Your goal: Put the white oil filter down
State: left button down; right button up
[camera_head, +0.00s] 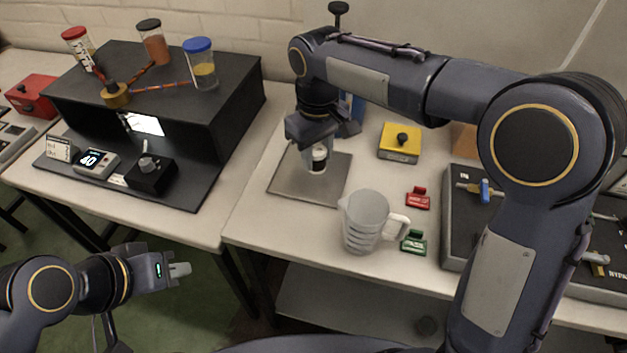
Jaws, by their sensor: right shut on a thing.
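The white oil filter (319,165) is a small white cylinder with a dark band, seen at the grey square mat (300,191). My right gripper (313,158) points down and is shut on the filter. The filter's upper part and sides are partly hidden by the gripper. I cannot tell whether its base touches the mat or hangs just above it. My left gripper (180,269) is at the lower left, over the floor and away from both tables. Its fingers are seen from the side, so their opening is unclear.
A clear measuring jug (366,222) stands in front of the mat, with red (418,198) and green (413,243) clips to its right. A yellow box (399,143) stands behind. A black housing (225,110) with jars is on the left table. A dark panel (455,220) lies at right.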

notch_tip(320, 180, down, 9)
jog(key=shift+f, duration=0.1)
dwell(0.3)
jog(key=shift+f, duration=0.1)
jog(key=o, duration=1)
jog(key=shift+c, duration=0.2)
